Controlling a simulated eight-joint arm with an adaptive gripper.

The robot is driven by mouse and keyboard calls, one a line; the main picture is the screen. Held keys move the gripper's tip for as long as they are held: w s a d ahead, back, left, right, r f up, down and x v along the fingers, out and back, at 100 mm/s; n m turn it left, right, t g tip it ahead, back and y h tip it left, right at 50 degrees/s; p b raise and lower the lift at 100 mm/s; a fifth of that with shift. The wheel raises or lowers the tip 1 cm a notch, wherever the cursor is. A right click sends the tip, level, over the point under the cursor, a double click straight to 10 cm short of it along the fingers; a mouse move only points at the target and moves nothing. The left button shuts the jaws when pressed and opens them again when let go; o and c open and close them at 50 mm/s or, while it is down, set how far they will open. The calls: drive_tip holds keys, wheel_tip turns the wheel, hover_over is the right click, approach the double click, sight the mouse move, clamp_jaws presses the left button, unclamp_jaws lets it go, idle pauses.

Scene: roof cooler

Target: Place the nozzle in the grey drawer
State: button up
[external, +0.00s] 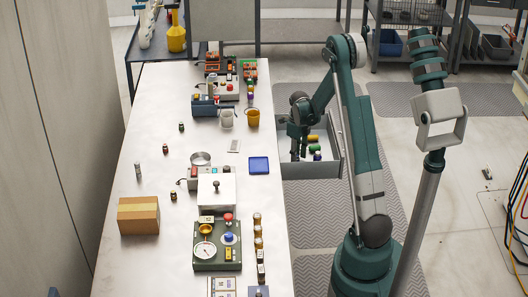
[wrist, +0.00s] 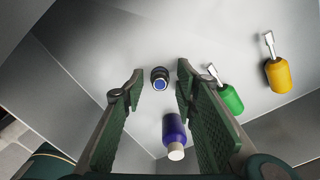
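The grey drawer (external: 325,168) is an open-topped grey box to the right of the long table. My gripper (external: 296,152) is over its left part, pointing down. In the wrist view, the gripper (wrist: 159,88) is open. A small dark round piece with a blue end (wrist: 160,72) shows between its fingertips, with a gap on both sides; it may be the nozzle. Whether it lies on the drawer floor or is falling towards it, I cannot tell. A purple bottle-like piece with a pale tip (wrist: 174,128) is nearer, between the fingers in the picture.
In the drawer, a green-handled screwdriver (wrist: 231,98) lies just right of the right finger, and a yellow-handled one (wrist: 277,74) lies farther right. The drawer walls surround the gripper. The table (external: 150,215) holds a blue tray (external: 259,165), cups and several devices.

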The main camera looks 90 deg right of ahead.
wheel_tip(320, 180, up, 12)
drive_tip(key=p, duration=0.2)
drive_tip(key=shift+f, duration=0.15)
idle(0.8)
